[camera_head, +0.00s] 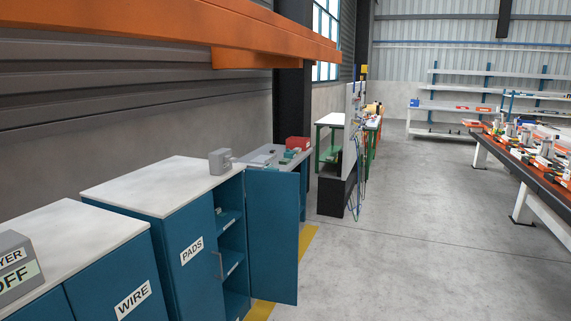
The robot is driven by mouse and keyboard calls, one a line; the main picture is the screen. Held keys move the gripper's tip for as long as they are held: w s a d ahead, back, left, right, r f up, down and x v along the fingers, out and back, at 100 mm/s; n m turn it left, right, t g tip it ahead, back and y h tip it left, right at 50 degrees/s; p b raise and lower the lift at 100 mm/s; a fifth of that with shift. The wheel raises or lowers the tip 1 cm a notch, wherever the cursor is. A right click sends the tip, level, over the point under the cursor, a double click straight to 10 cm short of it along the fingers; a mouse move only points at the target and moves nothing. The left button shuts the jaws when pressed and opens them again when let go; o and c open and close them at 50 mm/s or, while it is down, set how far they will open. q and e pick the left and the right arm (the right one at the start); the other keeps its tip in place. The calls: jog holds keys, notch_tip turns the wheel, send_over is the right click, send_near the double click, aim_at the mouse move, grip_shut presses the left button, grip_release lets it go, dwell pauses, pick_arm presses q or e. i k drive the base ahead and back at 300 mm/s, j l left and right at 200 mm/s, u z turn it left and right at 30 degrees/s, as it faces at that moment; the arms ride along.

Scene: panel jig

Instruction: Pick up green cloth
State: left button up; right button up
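I cannot make out a green cloth for certain. A small green item (290,153) lies on the grey bench beyond the cabinets, too small to identify. Another green shape (331,155) shows low under the white-topped table, also unclear. Neither of my grippers is in view.
The blue PADS cabinet (176,257) has its right door (272,232) open, showing shelves with small items. The blue WIRE cabinet (112,279) stands nearer, shut. A long workbench (540,173) with many parts is at the right. The concrete floor (412,240) between is clear.

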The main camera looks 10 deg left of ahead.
aim_at(284, 161)
jog(key=i+z, duration=0.25)
jog(key=i, duration=0.7)
jog(key=i+z, duration=0.15)
jog(key=i, duration=2.5)
jog(key=i+j+u, duration=0.15)
jog(key=i, duration=0.55)
jog(key=i+j+u, duration=0.2)
jog(key=i, duration=0.5)
jog(key=i+j, duration=0.2)
jog(key=j, duration=0.15)
jog(key=i+j, duration=0.15)
jog(key=j, duration=0.2)
jog(key=i+j, duration=0.2)
jog(key=j, duration=0.15)
jog(key=i+j+z, duration=0.1)
jog(key=j, duration=0.25)
jog(key=i+j, duration=0.25)
jog(key=j, duration=0.1)
